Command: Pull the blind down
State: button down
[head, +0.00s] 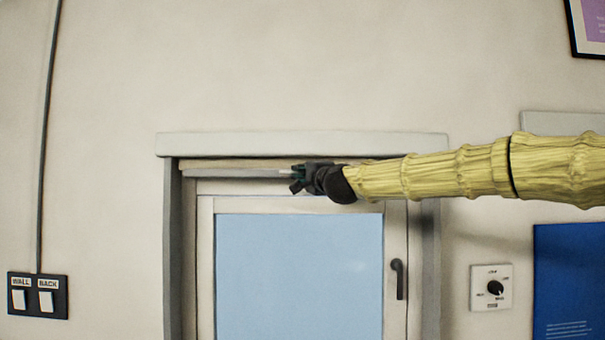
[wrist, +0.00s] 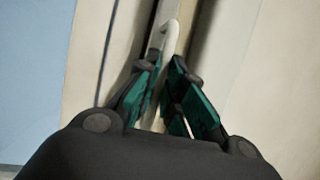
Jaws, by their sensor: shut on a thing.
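The blind (head: 225,163) is rolled up at the top of the window, showing as a narrow beige strip under the lintel with a pale bar (head: 235,173) along its lower edge. My gripper (head: 298,178) reaches in from the right and is at this bar, near the middle of the window's width. In the wrist view my gripper's green-padded fingers (wrist: 167,72) are closed around a pale, round-ended piece of the bar (wrist: 168,38). The fingers hide part of the contact. The window pane (head: 300,275) below is uncovered.
A dark window handle (head: 399,279) sticks out on the right of the frame. A dial plate (head: 491,287) and a blue poster (head: 570,280) are on the wall to the right. Labelled switches (head: 37,296) are at lower left. The space before the pane is clear.

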notch_tip(320, 180, down, 70)
jog(key=b, duration=4.2)
jog(key=shift+r, duration=0.2)
jog(key=shift+f, duration=0.1)
jog(key=c, duration=1.5)
grip_release()
jog(key=shift+s, duration=0.1)
jog(key=v, duration=1.2)
